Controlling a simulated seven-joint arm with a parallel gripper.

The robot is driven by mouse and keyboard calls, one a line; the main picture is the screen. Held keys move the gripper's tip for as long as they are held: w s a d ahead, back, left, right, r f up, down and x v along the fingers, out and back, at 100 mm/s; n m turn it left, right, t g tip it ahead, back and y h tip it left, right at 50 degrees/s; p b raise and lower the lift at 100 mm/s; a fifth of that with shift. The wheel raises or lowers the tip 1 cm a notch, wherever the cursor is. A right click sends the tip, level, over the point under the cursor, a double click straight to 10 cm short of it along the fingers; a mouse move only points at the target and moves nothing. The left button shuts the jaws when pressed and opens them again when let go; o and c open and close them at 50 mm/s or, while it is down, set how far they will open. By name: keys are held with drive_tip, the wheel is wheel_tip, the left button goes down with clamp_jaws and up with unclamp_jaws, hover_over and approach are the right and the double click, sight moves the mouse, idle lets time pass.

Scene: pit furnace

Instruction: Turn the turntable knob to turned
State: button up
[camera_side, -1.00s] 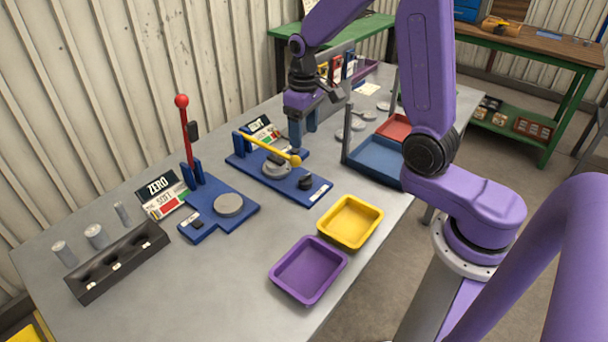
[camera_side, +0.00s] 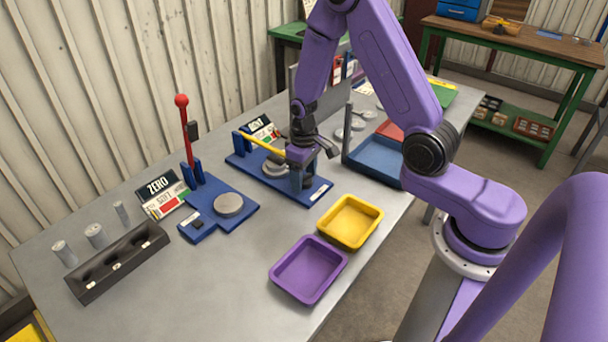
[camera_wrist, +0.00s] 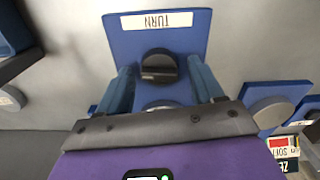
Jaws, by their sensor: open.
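The turntable knob (camera_wrist: 159,66) is a round black knob with a raised grip bar. In the wrist view it sits on a blue base plate (camera_wrist: 185,45) beside a label reading TURN. My gripper (camera_wrist: 164,78) is open, with one blue finger on each side of the knob in that view. I cannot tell whether the fingers touch it. In the side view my gripper (camera_side: 302,180) is low over the front end of the blue base and hides the knob. A yellow lever (camera_side: 263,144) rises over the same base.
A second blue fixture (camera_side: 213,218) with a red-knobbed lever (camera_side: 187,135) stands to the left. Yellow (camera_side: 350,221) and purple (camera_side: 308,270) trays lie in front. A blue tray (camera_side: 375,162) and an upright grey post (camera_side: 347,130) stand close on the right.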

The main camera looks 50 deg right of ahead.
drive_tip(key=shift+f, duration=0.15)
drive_tip(key=c, duration=1)
drive_tip(key=shift+m, duration=1.5)
drive_tip(key=shift+c, duration=0.2)
drive_tip(key=o, duration=1)
drive_tip(key=shift+o, duration=0.2)
wheel_tip(320, 180, up, 18)
drive_tip(key=shift+f, duration=0.25)
drive_tip(key=shift+c, duration=0.4)
